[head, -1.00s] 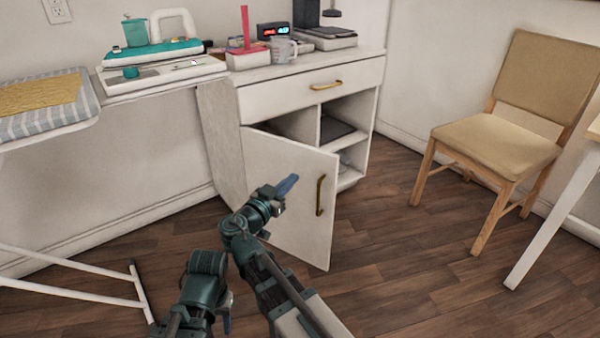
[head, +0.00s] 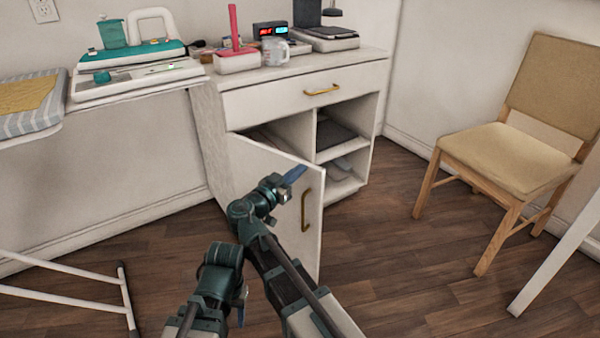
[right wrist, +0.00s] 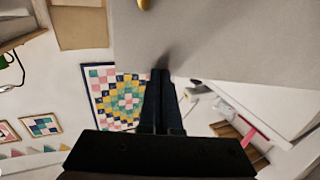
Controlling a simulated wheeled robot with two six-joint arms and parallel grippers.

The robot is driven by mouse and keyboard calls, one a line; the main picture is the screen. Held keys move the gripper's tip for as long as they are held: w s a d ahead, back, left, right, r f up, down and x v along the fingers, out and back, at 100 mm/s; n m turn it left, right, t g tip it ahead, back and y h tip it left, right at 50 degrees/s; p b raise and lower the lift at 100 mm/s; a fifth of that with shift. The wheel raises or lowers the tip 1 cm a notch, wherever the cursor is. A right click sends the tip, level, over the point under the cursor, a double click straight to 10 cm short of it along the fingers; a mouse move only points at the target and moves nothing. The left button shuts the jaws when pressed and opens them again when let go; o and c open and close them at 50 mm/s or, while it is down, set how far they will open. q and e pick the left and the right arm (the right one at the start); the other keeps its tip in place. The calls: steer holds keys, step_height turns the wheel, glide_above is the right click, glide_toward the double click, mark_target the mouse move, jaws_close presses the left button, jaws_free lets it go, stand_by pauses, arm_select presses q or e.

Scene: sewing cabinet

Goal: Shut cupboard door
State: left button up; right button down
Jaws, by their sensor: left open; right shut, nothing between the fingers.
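The cabinet's white cupboard door (head: 262,165) hangs open, hinged at its left, with a brass handle (head: 306,209) near its free edge. My right gripper (head: 294,174) is shut and empty, in front of the door's outer face and just up and left of the handle. In the right wrist view the door (right wrist: 245,40) fills the upper right, and the shut fingertips (right wrist: 160,75) are close to it with a shadow beside them; I cannot tell whether they touch. My left gripper (head: 241,302) is open, low in front and apart from the door.
The cabinet has a closed drawer (head: 270,100) above open shelves (head: 340,130). A sewing machine (head: 135,55) stands to the left beside an ironing board (head: 25,105). A wooden chair (head: 505,160) stands at the right. The wooden floor (head: 390,260) between cabinet and chair is clear.

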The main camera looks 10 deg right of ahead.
steer(key=w+d+n+t+y, duration=0.5)
steer(key=w+d+n+y, duration=0.15)
steer(key=w+d, duration=0.55)
steer(key=w+d+y, duration=0.2)
steer(key=w, duration=1.6)
steer(key=shift+w, duration=0.2)
steer(key=shift+s, duration=0.15)
arm_select(q)
steer(key=shift+s+d, duration=0.15)
steer(key=shift+d, duration=0.55)
arm_select(e)
steer(key=s+d, duration=0.4)
steer(key=s, duration=0.9)
steer(key=shift+d, duration=0.4)
